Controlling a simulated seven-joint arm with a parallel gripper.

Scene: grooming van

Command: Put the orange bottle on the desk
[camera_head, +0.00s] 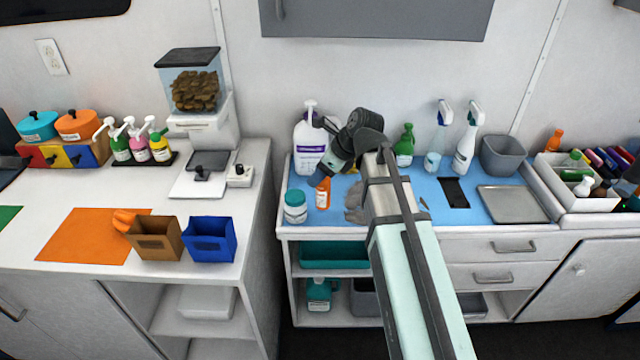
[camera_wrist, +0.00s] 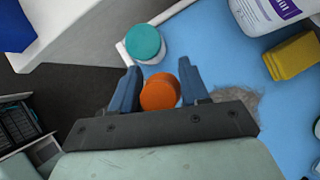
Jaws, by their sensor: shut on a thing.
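An orange bottle (camera_head: 323,194) with a white label is at the left front of the blue-topped counter (camera_head: 345,230). My gripper (camera_head: 322,180) reaches down over it from above. In the wrist view, the round orange cap (camera_wrist: 160,92) of the bottle sits between my two blue fingers (camera_wrist: 163,90), which are shut on it. The bottle looks upright, at or just above the blue surface; I cannot tell whether its base touches.
A jar with a teal lid (camera_head: 296,206) stands close left of the bottle. A white pump jug (camera_head: 311,145) is behind. A grey tray (camera_head: 512,204) lies at right. The white counter (camera_head: 60,190) at left holds an orange mat (camera_head: 85,240) and brown and blue bins.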

